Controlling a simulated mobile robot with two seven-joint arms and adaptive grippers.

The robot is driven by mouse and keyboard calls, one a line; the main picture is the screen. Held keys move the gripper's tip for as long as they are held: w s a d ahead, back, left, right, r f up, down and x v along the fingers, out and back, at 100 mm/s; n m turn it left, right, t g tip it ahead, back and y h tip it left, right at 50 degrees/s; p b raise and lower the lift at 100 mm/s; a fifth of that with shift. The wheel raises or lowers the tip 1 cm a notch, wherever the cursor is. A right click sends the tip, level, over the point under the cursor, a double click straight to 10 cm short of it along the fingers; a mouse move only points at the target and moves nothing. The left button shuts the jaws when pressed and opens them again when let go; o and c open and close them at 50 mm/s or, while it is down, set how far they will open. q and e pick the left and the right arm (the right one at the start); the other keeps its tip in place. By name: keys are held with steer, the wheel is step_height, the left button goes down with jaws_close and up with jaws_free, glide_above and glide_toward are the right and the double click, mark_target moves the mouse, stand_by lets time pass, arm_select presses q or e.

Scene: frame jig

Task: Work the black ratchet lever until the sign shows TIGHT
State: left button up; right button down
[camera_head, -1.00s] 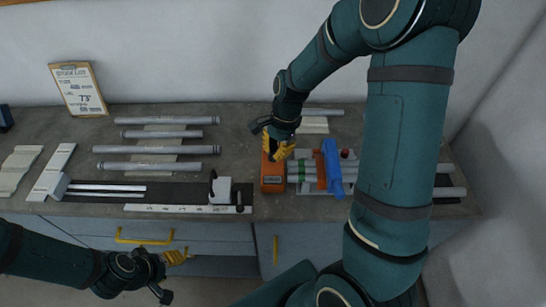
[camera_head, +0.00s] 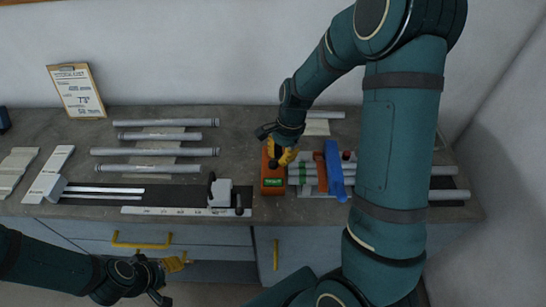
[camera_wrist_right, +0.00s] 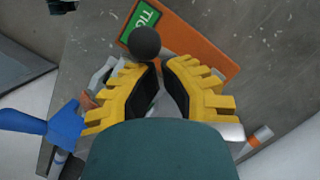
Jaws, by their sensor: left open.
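The orange ratchet unit (camera_head: 273,187) stands on the bench near the middle. The small green sign also shows in the head view (camera_head: 273,183). The knob is at the tips of my right gripper (camera_wrist_right: 160,64), whose yellow fingers have their tips nearly together. I cannot tell if they touch the knob, and the lever's shaft is hidden. My left gripper (camera_head: 176,262) is open and empty in front of the drawers.
A blue clamp piece (camera_head: 333,170) and grey tubes (camera_head: 445,195) lie right of the orange unit. More tubes (camera_head: 155,152) and a black rail with a white stop (camera_head: 220,192) are at left. A clipboard (camera_head: 77,92) leans on the wall. Yellow-handled drawers (camera_head: 142,241) are below.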

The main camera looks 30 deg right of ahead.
steer(key=shift+w+d+r, duration=0.15)
steer(key=shift+d, duration=0.5)
arm_select(q)
steer(key=shift+d+r, duration=0.1)
steer(key=shift+r, duration=0.15)
arm_select(e)
steer(key=shift+r, duration=0.1)
steer(key=v, duration=1.1)
steer(key=shift+r, duration=0.4)
arm_select(q)
steer(key=shift+f, duration=0.15)
arm_select(e)
steer(key=shift+d+f, duration=0.1)
